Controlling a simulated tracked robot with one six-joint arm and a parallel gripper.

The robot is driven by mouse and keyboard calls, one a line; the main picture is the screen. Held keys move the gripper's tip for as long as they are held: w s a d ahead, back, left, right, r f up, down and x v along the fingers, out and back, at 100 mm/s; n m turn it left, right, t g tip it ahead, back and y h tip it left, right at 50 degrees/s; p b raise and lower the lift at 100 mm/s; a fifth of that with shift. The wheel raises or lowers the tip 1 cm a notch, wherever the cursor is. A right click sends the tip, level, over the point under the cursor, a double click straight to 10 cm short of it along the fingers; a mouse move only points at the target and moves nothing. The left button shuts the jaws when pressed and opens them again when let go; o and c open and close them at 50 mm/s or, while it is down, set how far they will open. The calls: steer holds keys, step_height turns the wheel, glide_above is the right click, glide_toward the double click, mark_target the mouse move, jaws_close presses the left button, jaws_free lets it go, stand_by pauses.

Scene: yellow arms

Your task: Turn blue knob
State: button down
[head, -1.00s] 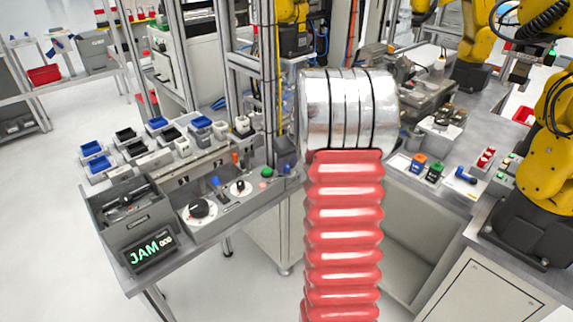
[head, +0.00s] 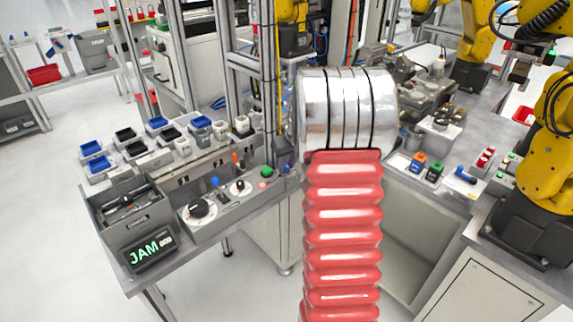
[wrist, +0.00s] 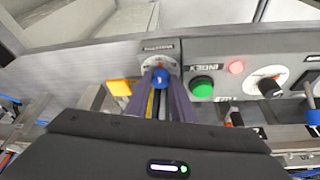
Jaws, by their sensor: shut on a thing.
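In the wrist view the blue knob (wrist: 160,76) sits on a white dial plate at the panel's edge, under a small label. My gripper (wrist: 161,83) has its two long purple fingers on either side of the knob and is shut on it. The fingers cover the knob's sides, so its exact angle is hard to read. In the head view my red and silver arm stands in front, and I cannot make out the knob clearly.
A green button (wrist: 201,87), a red lamp (wrist: 236,67) and a black-knobbed dial (wrist: 268,86) lie right of the knob. A yellow square (wrist: 121,87) lies left. In the head view a display (head: 150,250) reads JAM beside a grey tool bin (head: 125,205).

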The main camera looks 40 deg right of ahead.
steer(key=shift+w+a+m+g+h, duration=0.15)
steer(key=shift+m+h, duration=0.4)
steer(key=shift+m, duration=0.95)
steer(key=shift+a+m+g+h, duration=0.1)
steer(key=shift+m+g+h, duration=0.3)
steer(key=shift+m, duration=1.1)
steer(key=shift+w+m+g+h, duration=0.1)
steer(key=shift+m+g+h, duration=0.3)
steer(key=shift+m, duration=0.85)
steer(key=shift+m+g+h, duration=0.25)
steer(key=shift+m+g, duration=0.1)
steer(key=shift+m, duration=0.9)
steer(key=c, duration=1.8)
jaws_free()
steer(key=shift+r, duration=0.15)
steer(key=v, duration=1.3)
steer(key=shift+a+r, duration=0.2)
steer(key=shift+a, duration=0.05)
